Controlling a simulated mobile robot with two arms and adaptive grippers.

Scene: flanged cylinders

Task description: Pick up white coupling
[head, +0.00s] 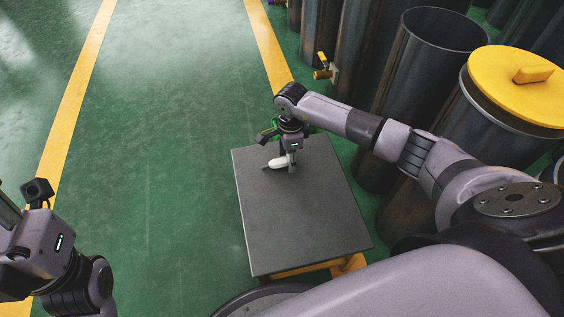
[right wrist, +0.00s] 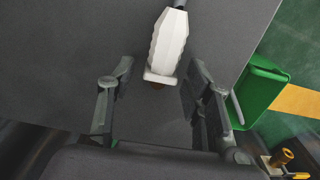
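The white coupling (head: 278,163) lies on the grey tabletop (head: 300,220) near its far end. It is a faceted white piece with a flange at its near end, and it also shows in the right wrist view (right wrist: 168,45). A dark part sticks out at its far end. My right gripper (head: 283,162) is low over the table at the coupling. In the right wrist view its two fingers (right wrist: 158,82) are spread apart, with the coupling's flange between and just ahead of their tips. The fingers hold nothing. My left gripper (head: 38,240) is at the lower left; its fingers do not show clearly.
A green box (right wrist: 262,90) is at the right in the right wrist view. Tall dark cylinders (head: 420,75) stand right of the table, one with a yellow lid (head: 515,85). A brass fitting (head: 325,70) sticks out near them. Green floor left of the table is clear.

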